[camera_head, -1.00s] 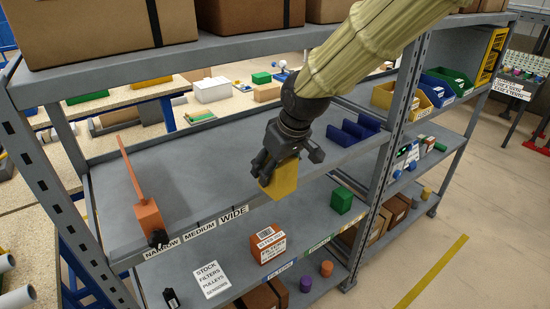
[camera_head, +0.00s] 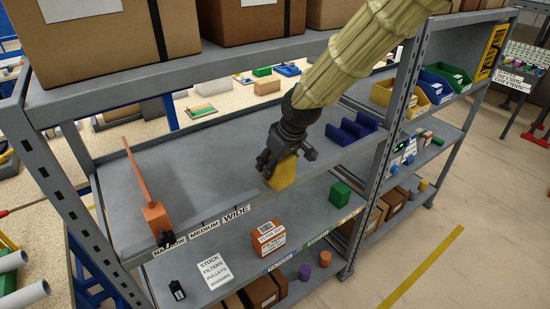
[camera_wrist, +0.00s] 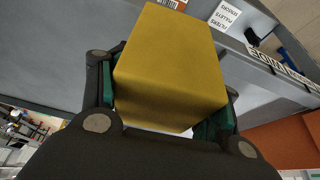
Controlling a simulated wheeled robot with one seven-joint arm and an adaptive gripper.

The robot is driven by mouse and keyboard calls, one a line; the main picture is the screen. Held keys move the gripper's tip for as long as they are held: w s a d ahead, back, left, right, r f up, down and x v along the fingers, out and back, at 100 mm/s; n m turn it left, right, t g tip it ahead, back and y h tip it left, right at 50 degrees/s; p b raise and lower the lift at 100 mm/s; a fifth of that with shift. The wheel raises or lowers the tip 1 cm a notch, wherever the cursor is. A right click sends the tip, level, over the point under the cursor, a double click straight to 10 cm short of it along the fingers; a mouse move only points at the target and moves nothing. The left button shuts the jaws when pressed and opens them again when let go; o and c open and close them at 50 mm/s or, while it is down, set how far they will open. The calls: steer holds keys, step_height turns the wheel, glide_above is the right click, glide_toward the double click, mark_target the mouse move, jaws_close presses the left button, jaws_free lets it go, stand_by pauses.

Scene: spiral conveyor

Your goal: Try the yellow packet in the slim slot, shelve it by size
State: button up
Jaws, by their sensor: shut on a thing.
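My gripper (camera_head: 281,168) is shut on the yellow packet (camera_head: 282,174), which it holds by the front edge of the middle shelf (camera_head: 215,175), right of the WIDE label (camera_head: 237,211). In the wrist view the yellow packet (camera_wrist: 170,70) fills the middle, between the green finger pads (camera_wrist: 213,122). The labels NARROW, MEDIUM (camera_head: 204,227) and WIDE run along the shelf's front edge. An orange upright piece (camera_head: 157,215) stands at the left end of that shelf. I cannot tell whether the packet touches the shelf.
A blue holder (camera_head: 352,130) stands on the middle shelf to the right. Below are a green block (camera_head: 340,193), an orange box (camera_head: 268,238) and a white sign (camera_head: 215,270). Large cartons (camera_head: 110,40) fill the top shelf. The shelf between the orange piece and my gripper is clear.

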steer(key=shift+d+f, duration=0.1)
steer(key=shift+f, duration=0.05)
steer(key=o, duration=1.1)
steer(key=shift+o, duration=0.2)
